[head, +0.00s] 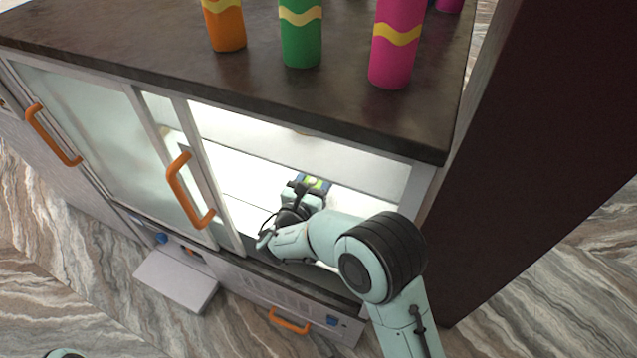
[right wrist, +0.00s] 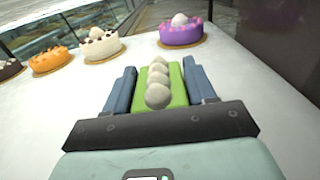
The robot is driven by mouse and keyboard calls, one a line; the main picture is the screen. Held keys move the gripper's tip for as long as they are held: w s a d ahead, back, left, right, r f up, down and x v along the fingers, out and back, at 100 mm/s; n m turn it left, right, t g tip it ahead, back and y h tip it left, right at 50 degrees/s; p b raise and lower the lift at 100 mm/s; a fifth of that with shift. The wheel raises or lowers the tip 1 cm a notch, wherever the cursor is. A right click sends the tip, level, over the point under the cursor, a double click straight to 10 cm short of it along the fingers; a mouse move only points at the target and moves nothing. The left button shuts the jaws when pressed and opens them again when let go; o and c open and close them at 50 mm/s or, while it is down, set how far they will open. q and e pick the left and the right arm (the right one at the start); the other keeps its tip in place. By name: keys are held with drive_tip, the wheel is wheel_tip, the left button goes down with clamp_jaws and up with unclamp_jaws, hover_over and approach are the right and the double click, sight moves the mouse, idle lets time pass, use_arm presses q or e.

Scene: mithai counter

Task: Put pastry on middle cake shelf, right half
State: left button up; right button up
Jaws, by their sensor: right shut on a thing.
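The pastry (right wrist: 178,96) is a green block with a row of white balls on top, seen between the fingers in the right wrist view. My right gripper (right wrist: 160,86) is shut on it, with a blue-grey finger on each side. In the head view, my right gripper (head: 312,184) reaches inside the lit case, and a bit of the green pastry shows between its fingers. The white shelf (right wrist: 235,90) spreads under and around the pastry. I cannot tell whether the pastry touches it, nor which shelf level this is. My left gripper is out of view.
A purple cake (right wrist: 181,34), a white cake (right wrist: 103,46) and an orange cake (right wrist: 50,58) stand in a row beyond the gripper. A glass door with an orange handle (head: 184,190) stands left of the opening. Orange, green and pink containers (head: 397,45) stand on the dark top.

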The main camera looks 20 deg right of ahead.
sight(319, 184)
drive_tip(key=shift+w+d, duration=0.25)
drive_tip(key=shift+f, duration=0.15)
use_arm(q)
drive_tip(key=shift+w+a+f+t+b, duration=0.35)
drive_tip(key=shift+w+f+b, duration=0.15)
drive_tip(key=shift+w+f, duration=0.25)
use_arm(e)
drive_tip(key=shift+f, duration=1.55)
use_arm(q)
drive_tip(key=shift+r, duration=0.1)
use_arm(e)
drive_tip(key=shift+f, duration=0.15)
drive_tip(key=o, duration=1.2)
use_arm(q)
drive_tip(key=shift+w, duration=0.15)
